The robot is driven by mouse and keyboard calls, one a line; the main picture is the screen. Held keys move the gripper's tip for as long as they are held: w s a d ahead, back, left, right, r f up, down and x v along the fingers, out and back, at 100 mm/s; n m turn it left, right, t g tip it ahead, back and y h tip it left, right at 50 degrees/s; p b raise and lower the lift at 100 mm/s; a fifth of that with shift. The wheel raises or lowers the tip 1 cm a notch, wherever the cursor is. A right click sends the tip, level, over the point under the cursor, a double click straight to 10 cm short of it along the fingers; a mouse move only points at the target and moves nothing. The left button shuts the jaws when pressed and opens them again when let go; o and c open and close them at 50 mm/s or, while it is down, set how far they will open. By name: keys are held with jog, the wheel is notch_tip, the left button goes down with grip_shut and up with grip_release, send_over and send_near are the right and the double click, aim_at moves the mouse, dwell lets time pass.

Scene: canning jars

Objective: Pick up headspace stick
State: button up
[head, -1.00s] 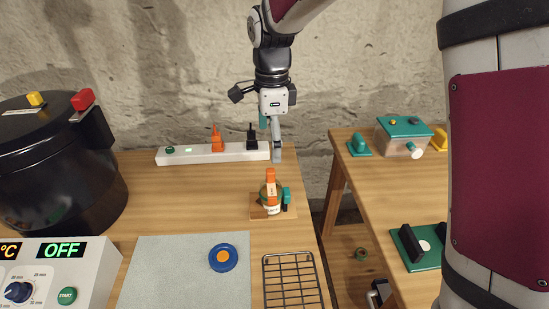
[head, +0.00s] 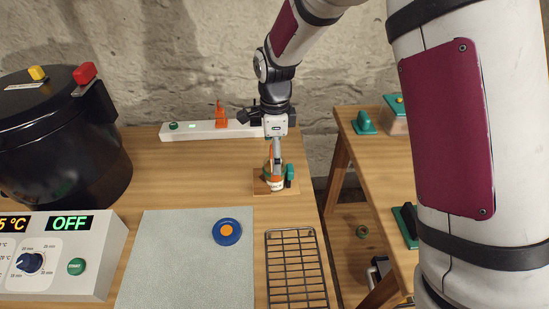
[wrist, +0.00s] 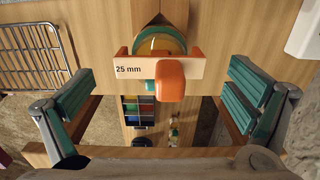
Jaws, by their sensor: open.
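The headspace stick shows in the wrist view as an orange handle (wrist: 171,80) with a pale orange crossbar marked "25 mm" (wrist: 132,69). Beyond the crossbar in that view is a rounded green and yellow thing, only partly seen. My gripper (wrist: 160,88) is open, with teal-padded fingers apart on the left and right of the handle; neither pad touches it. In the head view my gripper (head: 277,160) is over the small wooden stand (head: 259,188) and hides most of the stick there.
A teal piece (head: 290,173) stands at the stand's right side. A white power strip (head: 195,131) with an orange plug (head: 221,115) lies behind. A wire rack (head: 296,268), grey mat (head: 185,265) and blue disc (head: 227,231) are nearer. A black canner (head: 65,150) is at left.

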jog(key=shift+f, duration=1.4)
jog(key=c, duration=1.2)
jog(key=shift+c, duration=0.2)
jog(key=shift+r, duration=0.15)
